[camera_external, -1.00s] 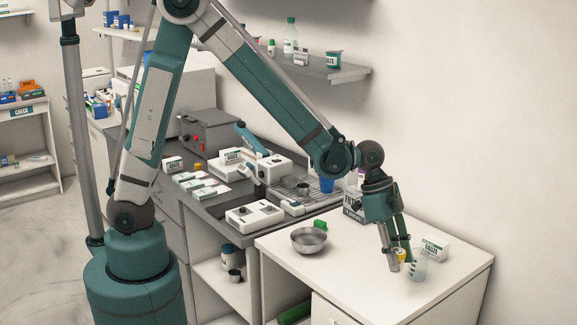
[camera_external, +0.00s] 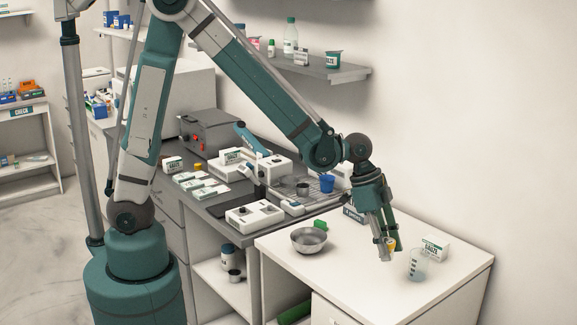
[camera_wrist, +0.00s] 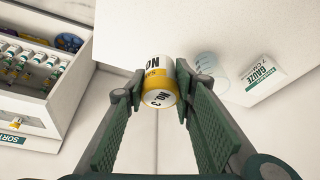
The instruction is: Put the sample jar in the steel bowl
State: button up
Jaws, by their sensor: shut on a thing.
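The sample jar (camera_wrist: 158,82) is a small white jar with a yellow band and dark lettering. My gripper (camera_external: 388,252) is shut on it. In the wrist view the jar sits between the two fingertips of my gripper (camera_wrist: 157,92). In the external view only a yellow part of the jar (camera_external: 391,244) shows between the fingers, above the white counter. The steel bowl (camera_external: 309,240) stands upright on the counter, left of my gripper and apart from it. Its inside looks empty.
A clear beaker (camera_external: 417,265) stands just right of my gripper, with a gauze box (camera_external: 435,247) behind it. A green object (camera_external: 320,225) lies behind the bowl. A white-and-dark box (camera_external: 355,213) is behind my gripper. The white counter (camera_external: 345,270) is clear between bowl and beaker.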

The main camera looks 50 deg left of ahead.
aim_at(302, 233)
jog(key=s+a+r+n+t+y, duration=0.1)
jog(key=s+a+n, duration=0.1)
jog(key=a, duration=0.8)
jog(key=s+a+r+n, duration=0.1)
jog(key=a+n, duration=0.3)
jog(key=a, duration=0.7)
jog(key=s+a+r+n+t+y, duration=0.1)
jog(key=a+n, duration=0.3)
jog(key=a, duration=0.6)
jog(key=shift+s+a+r+t+y, duration=0.25)
jog(key=shift+s+r+t+y, duration=0.1)
jog(key=shift+s, duration=0.45)
notch_tip(302, 233, down, 6)
jog(key=b, duration=0.1)
jog(key=shift+f, duration=0.15)
jog(key=shift+f, duration=0.1)
jog(key=shift+f+b, duration=0.45)
jog(key=shift+f, duration=1.3)
jog(key=shift+f+b, duration=0.6)
jog(key=shift+f, duration=0.05)
